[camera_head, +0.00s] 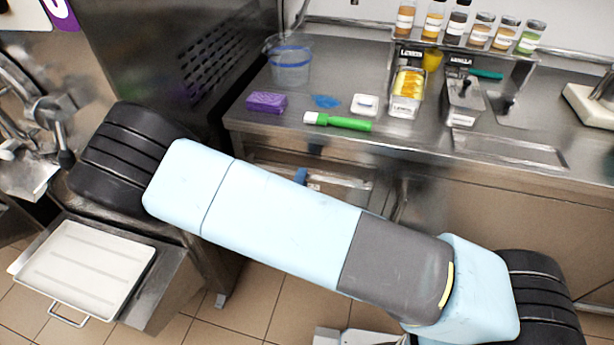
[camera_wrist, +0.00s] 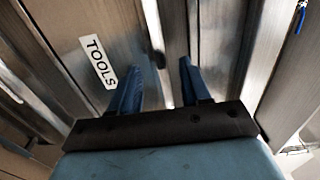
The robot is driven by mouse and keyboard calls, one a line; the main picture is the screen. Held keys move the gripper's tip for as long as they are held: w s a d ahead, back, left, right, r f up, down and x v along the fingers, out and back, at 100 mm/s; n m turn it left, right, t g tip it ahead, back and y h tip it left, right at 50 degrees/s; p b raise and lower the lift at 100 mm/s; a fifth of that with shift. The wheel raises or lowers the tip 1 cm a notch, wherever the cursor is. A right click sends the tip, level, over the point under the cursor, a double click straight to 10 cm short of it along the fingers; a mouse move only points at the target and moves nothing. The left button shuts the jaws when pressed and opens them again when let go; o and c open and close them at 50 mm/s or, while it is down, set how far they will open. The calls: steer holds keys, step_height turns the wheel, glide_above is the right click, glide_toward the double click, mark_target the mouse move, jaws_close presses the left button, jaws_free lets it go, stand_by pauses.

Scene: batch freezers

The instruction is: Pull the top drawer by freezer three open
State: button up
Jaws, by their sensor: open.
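In the wrist view, my gripper (camera_wrist: 158,78) is open, its two blue fingers apart in front of a metal drawer front (camera_wrist: 75,25) labelled "TOOLS" (camera_wrist: 98,61). A bright metal strip (camera_wrist: 153,22) and a dark upright part run between the fingertips. I cannot tell which of these is the handle, or whether the fingers touch it. In the head view, a drawer-like space (camera_head: 340,186) with pale items shows under the counter, partly behind my arm. How far it stands open is unclear. My gripper is hidden in the head view.
A freezer (camera_head: 195,60) with a vented side stands left of the steel counter (camera_head: 400,140). A white tray (camera_head: 85,268) is at lower left.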

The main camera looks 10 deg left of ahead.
steer(key=shift+w, duration=1.35)
steer(key=shift+d, duration=0.1)
jaws_close()
